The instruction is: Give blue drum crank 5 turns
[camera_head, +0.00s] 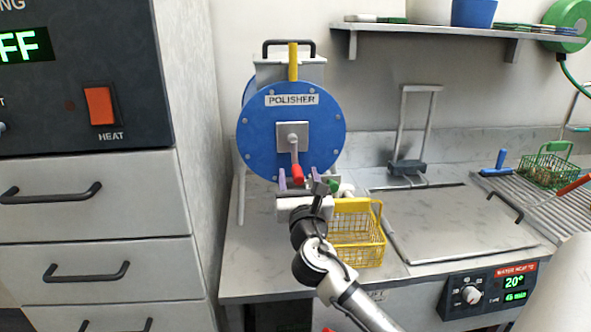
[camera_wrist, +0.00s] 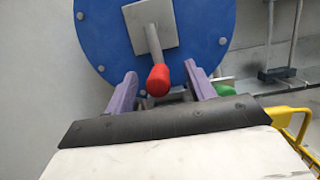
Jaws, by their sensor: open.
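The blue polisher drum (camera_head: 260,145) stands on the counter, with a square plate on its round front. Its crank arm hangs down from the plate and ends in a red handle (camera_head: 297,173). In the wrist view the red handle (camera_wrist: 158,80) shows between and beyond the purple fingertips. My gripper (camera_head: 296,180) is open in front of the lower drum face, fingers spread on both sides of the handle. In the wrist view my gripper (camera_wrist: 158,85) looks empty; I cannot tell whether a finger touches the handle.
A yellow wire basket (camera_head: 357,235) stands on the counter just right of my gripper. A green knob (camera_wrist: 224,89) is close to the right finger. A lidded basin (camera_head: 455,225) lies to the right. The heater cabinet (camera_head: 100,225) is at the left.

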